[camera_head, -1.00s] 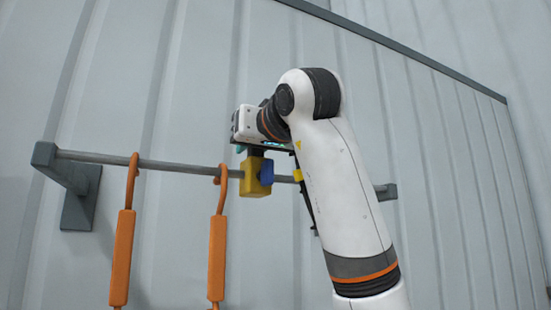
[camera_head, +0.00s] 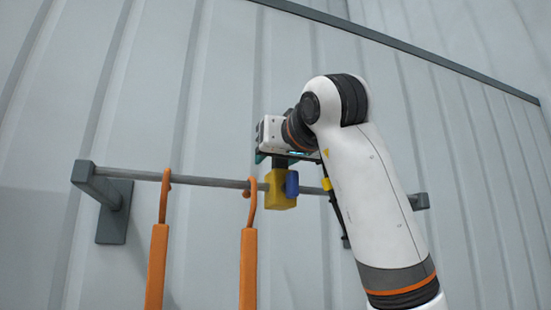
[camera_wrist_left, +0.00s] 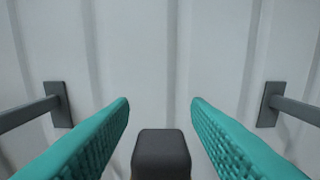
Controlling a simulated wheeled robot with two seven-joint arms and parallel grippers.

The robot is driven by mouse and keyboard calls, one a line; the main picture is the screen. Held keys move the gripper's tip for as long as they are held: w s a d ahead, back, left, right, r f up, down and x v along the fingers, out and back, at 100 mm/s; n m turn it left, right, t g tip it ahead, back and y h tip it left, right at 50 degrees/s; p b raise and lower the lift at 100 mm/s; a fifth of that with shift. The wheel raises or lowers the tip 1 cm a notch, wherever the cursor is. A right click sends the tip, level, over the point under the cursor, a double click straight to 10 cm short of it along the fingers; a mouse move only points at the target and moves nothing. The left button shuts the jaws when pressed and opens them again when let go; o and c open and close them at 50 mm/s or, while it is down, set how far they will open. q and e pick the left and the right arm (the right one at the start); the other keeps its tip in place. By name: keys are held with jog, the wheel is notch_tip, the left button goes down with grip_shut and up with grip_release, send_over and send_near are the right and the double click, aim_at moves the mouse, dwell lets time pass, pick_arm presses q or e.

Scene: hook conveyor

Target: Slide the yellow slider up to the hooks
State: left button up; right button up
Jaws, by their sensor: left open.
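The yellow slider (camera_head: 279,200) hangs on the grey rod, with a blue piece (camera_head: 292,184) on its right side and a dark handle (camera_head: 280,168) on top. It is close beside the right one of two orange hooks (camera_head: 249,268); whether they touch is unclear. The other hook (camera_head: 156,266) hangs further left. My left gripper (camera_head: 279,159) is at the handle's top. In the left wrist view, its teal fingers (camera_wrist_left: 160,104) are apart, with the dark handle (camera_wrist_left: 161,153) between them and gaps on both sides. My right gripper is not in view.
The grey rod (camera_head: 210,181) runs between a left wall bracket (camera_head: 112,210) and a right bracket (camera_head: 419,201). A pale ribbed wall (camera_head: 60,100) stands behind. My arm hides part of the rod to the right of the slider.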

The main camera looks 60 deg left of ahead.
pick_arm(q)
jog(key=s+d+b, duration=0.1)
jog(key=d+b, duration=0.2)
jog(key=d, duration=0.8)
jog(key=shift+d, duration=0.3)
